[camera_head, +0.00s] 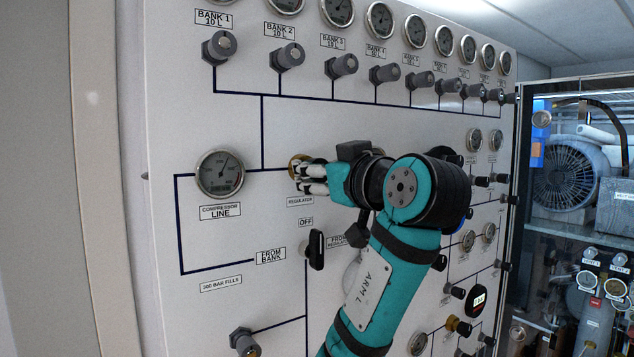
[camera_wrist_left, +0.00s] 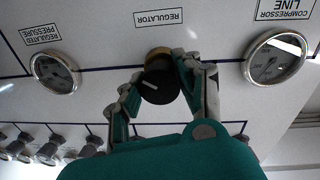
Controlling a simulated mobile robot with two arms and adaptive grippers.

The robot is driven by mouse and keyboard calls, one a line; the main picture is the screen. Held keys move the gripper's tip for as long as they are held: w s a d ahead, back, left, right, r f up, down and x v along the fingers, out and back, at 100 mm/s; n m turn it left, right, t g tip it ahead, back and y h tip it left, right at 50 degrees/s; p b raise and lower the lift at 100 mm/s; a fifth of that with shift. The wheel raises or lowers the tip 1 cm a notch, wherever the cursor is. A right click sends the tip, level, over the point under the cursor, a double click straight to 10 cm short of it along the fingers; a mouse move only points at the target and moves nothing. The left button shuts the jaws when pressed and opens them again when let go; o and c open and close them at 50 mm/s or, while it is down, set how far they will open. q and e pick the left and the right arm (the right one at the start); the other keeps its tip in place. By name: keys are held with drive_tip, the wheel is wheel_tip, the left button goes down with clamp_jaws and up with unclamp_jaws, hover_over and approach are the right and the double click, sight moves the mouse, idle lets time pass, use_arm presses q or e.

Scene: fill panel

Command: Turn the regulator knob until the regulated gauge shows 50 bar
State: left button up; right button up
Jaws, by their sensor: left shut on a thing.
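The regulator knob is a black cylinder with a brass base; the knob (camera_wrist_left: 159,84) shows between my fingers in the left wrist view. In the head view only the brass part (camera_head: 296,161) shows at the panel, above the REGULATOR label. My left gripper (camera_head: 303,180) is shut on the knob, with a finger on each side of it, also in the left wrist view (camera_wrist_left: 158,90). The regulated pressure gauge (camera_wrist_left: 54,72) appears upside down at the left of the wrist view. Its reading is too small to tell. My arm hides it in the head view. My right gripper is not in view.
The compressor line gauge (camera_head: 220,174) is left of the regulator. A black-handled valve (camera_head: 316,249) sits just below my gripper. A row of bank valves (camera_head: 341,66) sticks out above.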

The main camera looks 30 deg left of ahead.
use_arm(q)
drive_tip(key=shift+d+f+n+b, duration=0.1)
drive_tip(key=shift+f+n+b, duration=0.2)
drive_tip(key=shift+n+b, duration=0.8)
drive_tip(key=shift+r+n+b, duration=0.25)
drive_tip(key=shift+n+b, duration=0.1)
drive_tip(key=shift+n, duration=0.05)
drive_tip(key=shift+r, duration=0.1)
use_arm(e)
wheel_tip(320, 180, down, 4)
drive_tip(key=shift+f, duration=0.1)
use_arm(q)
drive_tip(key=o, duration=1.2)
drive_tip(key=v, duration=1.2)
drive_tip(key=shift+f, duration=0.2)
